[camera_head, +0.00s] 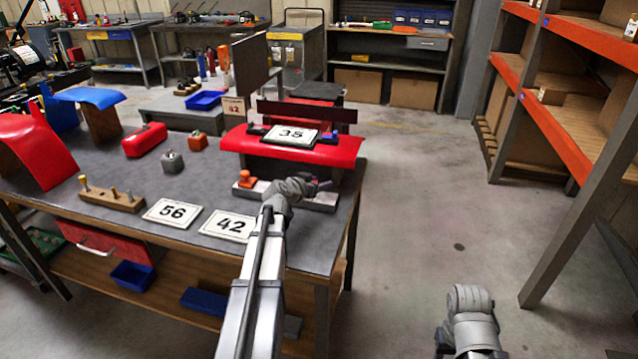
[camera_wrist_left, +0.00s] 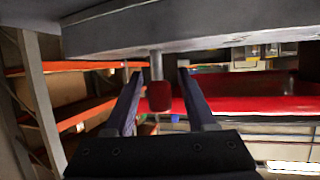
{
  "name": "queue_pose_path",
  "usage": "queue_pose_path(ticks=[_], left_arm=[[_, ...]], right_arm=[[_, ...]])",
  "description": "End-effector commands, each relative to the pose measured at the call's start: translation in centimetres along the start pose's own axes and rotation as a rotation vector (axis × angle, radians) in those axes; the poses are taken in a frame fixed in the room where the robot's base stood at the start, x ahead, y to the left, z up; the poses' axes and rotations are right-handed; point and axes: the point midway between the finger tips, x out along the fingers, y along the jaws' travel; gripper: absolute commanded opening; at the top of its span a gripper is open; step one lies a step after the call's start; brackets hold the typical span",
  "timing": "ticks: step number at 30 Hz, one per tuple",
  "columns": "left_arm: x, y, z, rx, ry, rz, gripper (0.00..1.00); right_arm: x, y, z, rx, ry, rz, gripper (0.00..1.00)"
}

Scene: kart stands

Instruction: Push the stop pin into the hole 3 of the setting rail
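The setting rail (camera_head: 318,201) is a grey bar lying near the right edge of the workbench. An orange knob (camera_head: 247,178) stands at its left end. In the left wrist view the rail (camera_wrist_left: 215,28) spans the top of the picture. A stop pin (camera_wrist_left: 159,97) with a red head and a metal shank sticks out from the rail there. My left gripper (camera_head: 322,184) is at the rail. Its fingers (camera_wrist_left: 160,100) are open on both sides of the red head, with visible gaps. The hole numbers cannot be read.
A red fender (camera_head: 345,151) with a plate reading 35 (camera_head: 290,136) stands behind the rail. Plates 56 (camera_head: 171,212) and 42 (camera_head: 229,225) lie left of my arm. A wooden peg block (camera_head: 112,198) sits further left. The floor right of the bench is clear.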

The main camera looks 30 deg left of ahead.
Motion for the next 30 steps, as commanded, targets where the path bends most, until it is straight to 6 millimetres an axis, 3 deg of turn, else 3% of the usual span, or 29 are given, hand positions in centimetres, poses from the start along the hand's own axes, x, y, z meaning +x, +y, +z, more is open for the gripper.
queue_pose_path(ticks=[13, 24, 30], left_arm=[[-0.9, 0.0, -0.1, -0.001, 0.0, 0.0, 0.61], [-6.5, 0.1, -0.2, -0.001, 0.0, -0.001, 0.61], [-7.9, 0.0, 0.0, 0.0, 0.0, -0.001, 0.61]], right_arm=[[-0.4, 0.0, 0.0, 0.0, 0.0, 0.0, 0.5], [-2.6, 0.2, 0.1, 0.0, 0.0, 0.0, 0.5], [-3.0, 0.3, 0.2, 0.0, 0.0, 0.0, 0.5]])
